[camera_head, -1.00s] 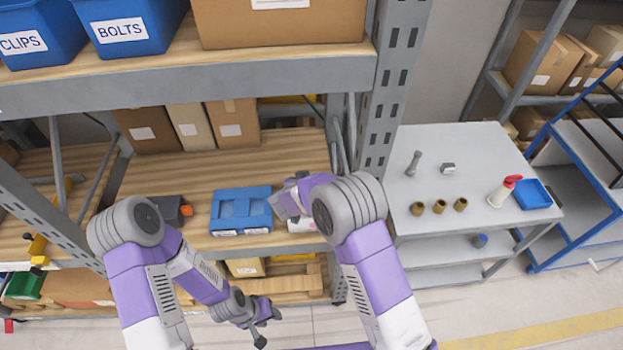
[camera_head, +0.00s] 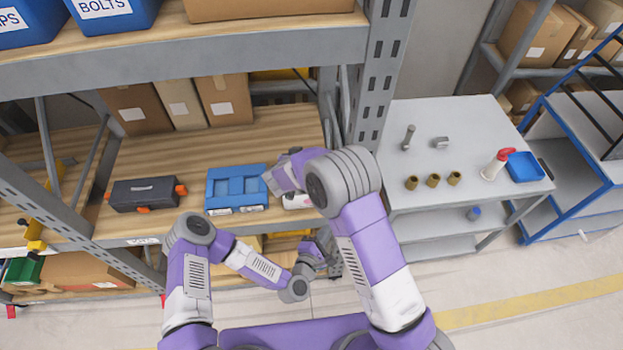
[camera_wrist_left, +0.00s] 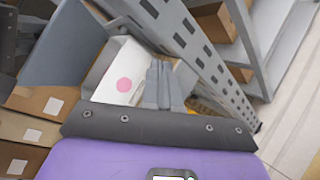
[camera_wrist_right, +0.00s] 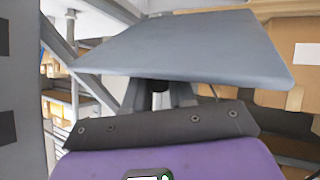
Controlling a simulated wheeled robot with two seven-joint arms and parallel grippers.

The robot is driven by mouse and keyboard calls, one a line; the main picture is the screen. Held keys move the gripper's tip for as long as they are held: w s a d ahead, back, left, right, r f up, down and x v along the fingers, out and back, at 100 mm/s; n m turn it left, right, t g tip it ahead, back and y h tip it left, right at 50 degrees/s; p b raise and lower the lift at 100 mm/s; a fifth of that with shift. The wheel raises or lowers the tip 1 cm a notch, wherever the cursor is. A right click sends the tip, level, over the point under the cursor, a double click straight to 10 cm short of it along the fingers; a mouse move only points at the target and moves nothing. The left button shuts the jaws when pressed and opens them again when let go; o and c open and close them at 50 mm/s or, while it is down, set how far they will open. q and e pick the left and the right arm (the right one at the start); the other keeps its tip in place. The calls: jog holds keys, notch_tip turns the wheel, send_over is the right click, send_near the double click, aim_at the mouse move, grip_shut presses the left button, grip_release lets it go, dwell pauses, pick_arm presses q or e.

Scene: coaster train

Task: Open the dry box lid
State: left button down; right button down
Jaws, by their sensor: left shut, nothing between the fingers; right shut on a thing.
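The dry box (camera_head: 298,201) shows as a small white piece at the shelf's front edge, mostly hidden by my right arm. In the left wrist view a white surface with a pink dot (camera_wrist_left: 124,84) lies beyond the fingers, beside a grey-blue panel (camera_wrist_left: 65,45). My right gripper (camera_head: 280,182) is at the box. In its wrist view the fingers (camera_wrist_right: 160,93) are shut on a flat grey-blue panel, apparently the lid (camera_wrist_right: 190,45), which looks tilted. My left gripper (camera_head: 325,250) is shut and empty, below and right of the box; its fingers (camera_wrist_left: 163,83) show closed together.
A blue case (camera_head: 237,190) lies left of the dry box, and a dark toolbox (camera_head: 145,194) farther left. A perforated shelf post (camera_head: 378,75) stands right of the box. A grey table (camera_head: 450,130) with small parts is farther right. An upper shelf (camera_head: 180,58) overhangs.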

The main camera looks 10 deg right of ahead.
pick_arm(q)
jog(key=w+a+r+n+t+y, duration=0.2)
jog(key=w+r+n+t+y, duration=0.5)
jog(key=n, duration=1)
jog(key=shift+w+a+r+n+y, duration=0.25)
jog(key=shift+w+r+y, duration=0.45)
jog(key=shift+w+r, duration=1.75)
jog(key=shift+w+f, duration=0.75)
